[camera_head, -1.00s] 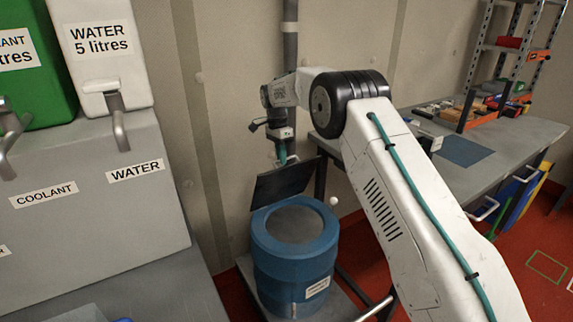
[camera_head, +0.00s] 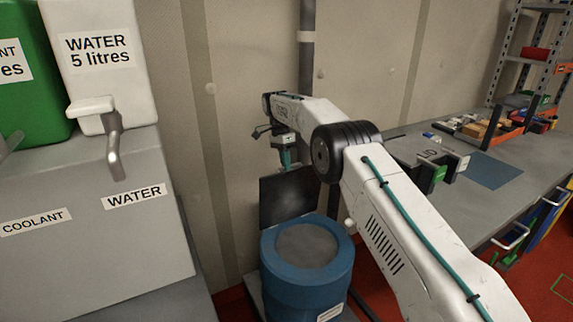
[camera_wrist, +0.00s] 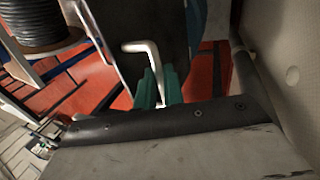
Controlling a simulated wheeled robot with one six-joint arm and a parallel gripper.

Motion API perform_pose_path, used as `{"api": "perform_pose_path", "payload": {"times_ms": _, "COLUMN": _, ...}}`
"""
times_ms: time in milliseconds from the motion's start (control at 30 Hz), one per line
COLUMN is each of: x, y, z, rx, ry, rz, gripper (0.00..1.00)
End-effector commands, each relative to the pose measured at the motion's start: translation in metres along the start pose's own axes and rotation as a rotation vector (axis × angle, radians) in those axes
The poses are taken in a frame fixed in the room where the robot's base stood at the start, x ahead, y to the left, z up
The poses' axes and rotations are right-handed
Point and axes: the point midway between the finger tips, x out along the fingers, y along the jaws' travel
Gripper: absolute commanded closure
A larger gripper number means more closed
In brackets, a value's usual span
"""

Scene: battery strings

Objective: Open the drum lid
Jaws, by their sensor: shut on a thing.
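The blue drum (camera_head: 306,285) stands on the floor platform at the lower middle of the head view. Its round top (camera_head: 308,244) is uncovered and looks grey inside. The dark lid (camera_head: 287,193) stands nearly upright at the drum's far edge, by the wall. My gripper (camera_head: 286,160) is at the lid's upper edge. In the wrist view its teal fingers (camera_wrist: 157,90) are shut on the pale bent lid handle (camera_wrist: 146,54). The lid's dark face (camera_wrist: 125,22) is behind the handle. The exact contact is partly hidden by the fingers.
The wall and a vertical pipe (camera_head: 306,75) are close behind the lid. A grey cabinet (camera_head: 85,200) with coolant and water containers stands on the left. A workbench (camera_head: 455,205) with tools and a shelf rack is on the right. Red floor shows between.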

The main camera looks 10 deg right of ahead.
Motion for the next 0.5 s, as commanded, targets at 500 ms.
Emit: {"api": "perform_pose_path", "payload": {"times_ms": 500, "x": 0.0007, "y": -0.0014, "z": 0.0039, "rx": -0.003, "ry": 0.004, "rz": 0.001, "gripper": 0.68}}
